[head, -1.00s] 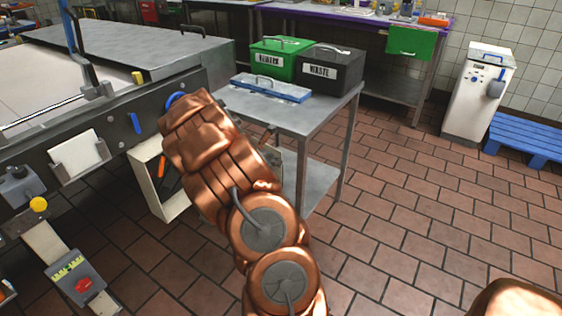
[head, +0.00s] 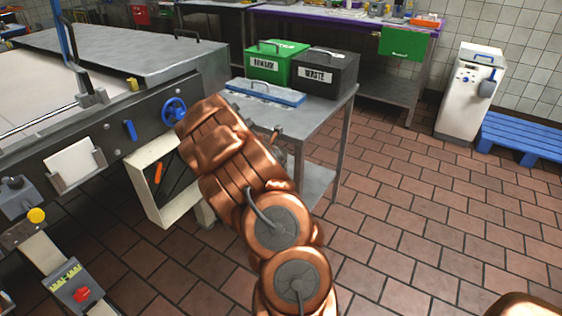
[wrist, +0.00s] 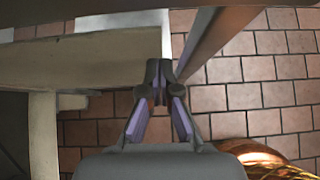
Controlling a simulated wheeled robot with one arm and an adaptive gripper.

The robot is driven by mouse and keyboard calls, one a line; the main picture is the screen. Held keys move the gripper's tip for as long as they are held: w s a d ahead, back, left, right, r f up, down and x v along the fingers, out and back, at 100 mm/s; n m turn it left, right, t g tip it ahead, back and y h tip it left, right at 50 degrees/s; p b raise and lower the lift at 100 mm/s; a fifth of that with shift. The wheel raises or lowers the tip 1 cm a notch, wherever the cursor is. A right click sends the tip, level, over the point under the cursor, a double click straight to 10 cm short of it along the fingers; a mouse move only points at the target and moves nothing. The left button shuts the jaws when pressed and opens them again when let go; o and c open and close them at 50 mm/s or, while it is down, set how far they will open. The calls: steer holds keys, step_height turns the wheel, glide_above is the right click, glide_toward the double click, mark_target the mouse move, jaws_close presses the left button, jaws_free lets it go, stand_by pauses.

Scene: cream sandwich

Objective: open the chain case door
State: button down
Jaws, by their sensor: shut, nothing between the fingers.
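The chain case (head: 150,205) is a cream box with a dark front and an orange handle (head: 158,173), low on the machine's side in the head view. My copper arm covers its right part, so I cannot tell how far its door stands open. My gripper (wrist: 161,75) is shut and empty in the wrist view. Its fingertips are between a cream surface (wrist: 90,68) on the left and a slanted brownish strip (wrist: 215,40) on the right. I cannot tell whether they touch either. In the head view the gripper is hidden behind the arm.
A blue handwheel (head: 174,110) sits on the machine panel above the case.

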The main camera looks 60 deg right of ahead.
steer(key=a+f+v, duration=0.2)
steer(key=v, duration=1.1)
steer(key=shift+p, duration=0.4)
steer(key=shift+s+d, duration=0.1)
